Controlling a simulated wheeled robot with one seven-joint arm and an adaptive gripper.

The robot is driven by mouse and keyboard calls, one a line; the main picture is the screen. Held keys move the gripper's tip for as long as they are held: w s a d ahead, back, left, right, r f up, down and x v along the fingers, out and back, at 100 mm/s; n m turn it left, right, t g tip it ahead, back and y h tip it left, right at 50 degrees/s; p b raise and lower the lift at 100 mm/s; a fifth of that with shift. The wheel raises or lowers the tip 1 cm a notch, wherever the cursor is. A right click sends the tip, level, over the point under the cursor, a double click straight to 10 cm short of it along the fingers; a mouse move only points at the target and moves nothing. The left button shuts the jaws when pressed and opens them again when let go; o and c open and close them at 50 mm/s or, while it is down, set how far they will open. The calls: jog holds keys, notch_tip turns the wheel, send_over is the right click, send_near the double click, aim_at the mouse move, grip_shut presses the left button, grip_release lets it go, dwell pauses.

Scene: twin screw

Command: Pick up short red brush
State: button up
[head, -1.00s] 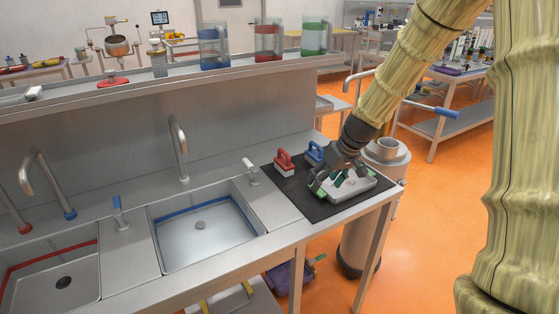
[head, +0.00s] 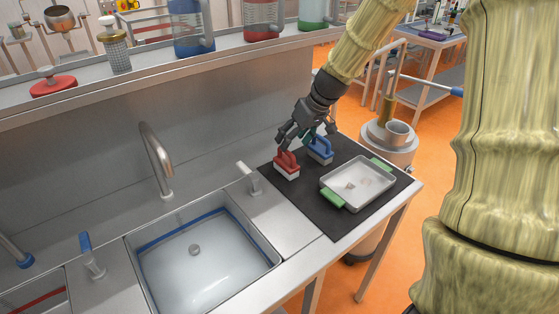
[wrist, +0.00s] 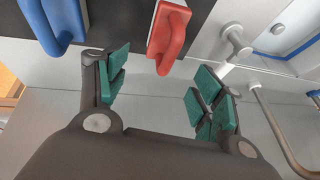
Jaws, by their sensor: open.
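The short red brush (head: 286,165) has a red loop handle and a pale base and stands on the black mat (head: 334,222) right of the sink. My gripper (head: 294,138) is open, just above and behind the red brush in the head view. In the wrist view, the red brush handle (wrist: 168,36) shows beyond the green finger pads, lined up with the gap of my gripper (wrist: 163,92). Nothing is between the fingers. The fingertips partly overlap the top of the handle in the head view, so I cannot tell whether they touch.
A blue brush (head: 319,150) stands close to the right of the red one. A white tray with green handles (head: 358,184) lies on the mat further right. A tap (head: 248,178) and the sink (head: 205,262) are to the left.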

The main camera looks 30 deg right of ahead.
aim_at(283, 158)
jog(key=shift+s+f, duration=0.5)
jog(key=w+f, duration=0.3)
jog(key=shift+a, duration=0.35)
jog(key=shift+s+p, duration=0.4)
jog(key=shift+s+f, duration=0.15)
jog(key=shift+f, duration=0.05)
jog(key=p+x, duration=0.1)
jog(key=x, duration=0.2)
jog(key=shift+w+a+f, duration=0.1)
jog(key=shift+w+f, duration=0.15)
jog(key=shift+w, duration=0.05)
jog(key=shift+f, duration=0.3)
jog(key=shift+a, duration=0.1)
jog(key=shift+w+f, duration=0.1)
jog(key=shift+f, duration=0.1)
